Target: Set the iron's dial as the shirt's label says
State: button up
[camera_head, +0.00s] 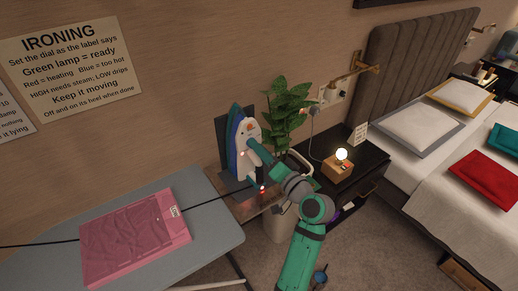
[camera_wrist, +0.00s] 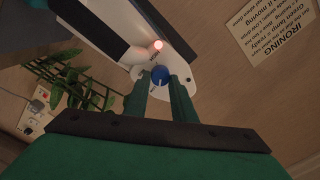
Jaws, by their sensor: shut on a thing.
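The iron (camera_head: 247,128) stands upright on its heel beside the ironing board, white with a blue part at its left. In the wrist view, its round blue dial (camera_wrist: 160,75) with a white mark sits between the fingers of my gripper (camera_wrist: 159,82), which is shut on it. A small lamp (camera_wrist: 158,45) on the iron glows pinkish red just above the dial. The pink folded shirt (camera_head: 135,235) lies on the ironing board (camera_head: 210,205). Its white label (camera_head: 174,211) faces up at the right edge, but the marks are too small to read. The dial's scale is not readable.
A black cord (camera_head: 225,195) runs across the board. A leafy plant (camera_head: 287,105) stands close behind the iron. A dark bedside table (camera_head: 365,160) with a small lit lamp (camera_head: 341,154) is to the right. An ironing sign (camera_head: 72,70) hangs on the wall.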

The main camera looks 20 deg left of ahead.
jog(key=shift+w+m, duration=0.1)
jog(key=shift+m, duration=0.6)
jog(key=shift+a+m, duration=0.1)
jog(key=shift+m, duration=0.7)
jog(key=o, duration=1.1)
jog(key=shift+c, duration=0.2)
jog(key=shift+f, duration=0.1)
jog(key=shift+f, duration=0.1)
